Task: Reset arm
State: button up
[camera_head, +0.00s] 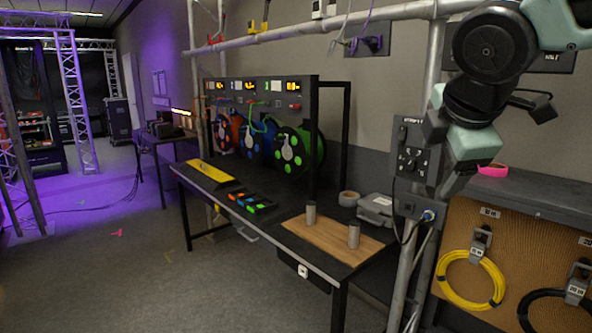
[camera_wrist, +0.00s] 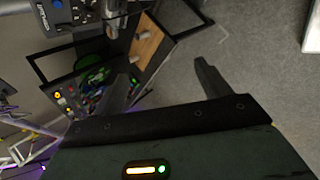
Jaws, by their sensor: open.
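My gripper (camera_wrist: 166,72) shows in the wrist view with its two dark fingers spread well apart and nothing between them. In the head view my arm comes in at the upper right, and my gripper (camera_head: 455,183) hangs at its lower end, in front of or close by the steel upright pole and its black control box (camera_head: 413,160). The head view does not show both fingertips clearly. The wrist view is rolled, with the workbench (camera_wrist: 150,45) at the top and bare grey floor to the right.
A black workbench (camera_head: 290,237) holds cable reels (camera_head: 290,150), a wooden board (camera_head: 330,241) with two grey cylinders and a grey case (camera_head: 376,207). A board at right carries a yellow cable coil (camera_head: 443,288). A horizontal pipe (camera_head: 330,25) crosses above. Open floor (camera_head: 150,270) lies left.

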jog(key=s+a+f+m+g+y, duration=0.1)
jog(key=s+a+f+m+g, duration=0.2)
jog(key=s+f, duration=0.7)
jog(key=s+a+f+m+g+y, duration=0.1)
jog(key=s+a+f+m+g, duration=0.3)
jog(key=s+f, duration=0.7)
jog(key=s+a+m, duration=0.2)
jog(key=m, duration=0.1)
jog(key=shift+f+g, duration=0.25)
jog(key=shift+g, duration=0.05)
jog(key=shift+w, duration=0.1)
